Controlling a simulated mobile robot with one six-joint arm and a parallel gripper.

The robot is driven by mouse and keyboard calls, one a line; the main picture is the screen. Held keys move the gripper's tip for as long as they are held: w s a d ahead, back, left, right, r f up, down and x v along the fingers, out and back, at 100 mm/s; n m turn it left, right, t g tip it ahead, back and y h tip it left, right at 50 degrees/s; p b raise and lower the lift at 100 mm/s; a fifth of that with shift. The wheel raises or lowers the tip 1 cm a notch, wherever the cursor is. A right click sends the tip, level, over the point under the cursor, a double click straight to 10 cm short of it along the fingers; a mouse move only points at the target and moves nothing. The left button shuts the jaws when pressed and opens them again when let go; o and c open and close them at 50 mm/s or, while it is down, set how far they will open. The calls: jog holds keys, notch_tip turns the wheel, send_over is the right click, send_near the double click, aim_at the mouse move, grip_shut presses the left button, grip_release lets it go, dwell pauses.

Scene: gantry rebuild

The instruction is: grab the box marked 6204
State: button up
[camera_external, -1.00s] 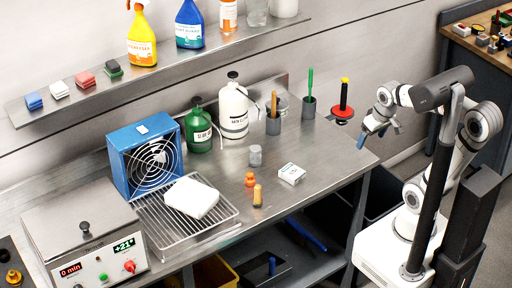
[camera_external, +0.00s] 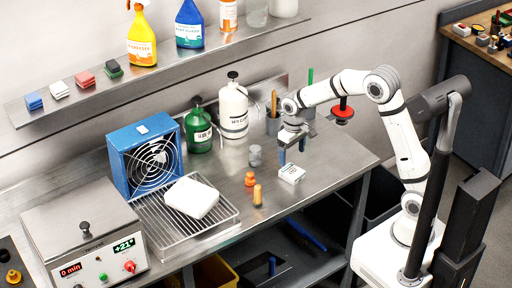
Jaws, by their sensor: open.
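A small white box (camera_external: 291,174) with dark print on its top lies on the steel bench, toward its right end. The print is too small to read, so I cannot tell whether it says 6204. My gripper (camera_external: 292,150) is just above and behind the box in the picture, pointing down. Its blue-tipped fingers are apart with nothing visible between them. I cannot tell whether a fingertip touches the box.
A grey cylinder (camera_external: 256,155), an orange piece (camera_external: 250,179) and a tan piece (camera_external: 257,195) stand left of the box. Behind are a white bottle (camera_external: 234,110), a green bottle (camera_external: 199,128) and a pen cup (camera_external: 273,124). The bench front edge is clear.

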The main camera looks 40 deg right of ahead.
aim_at(291, 170)
notch_tip(291, 170, down, 8)
jog(key=shift+w+r+p, duration=0.1)
jog(key=shift+r+p, duration=0.1)
jog(key=shift+p, duration=0.65)
jog(key=shift+c, duration=0.6)
jog(key=c, duration=1.1)
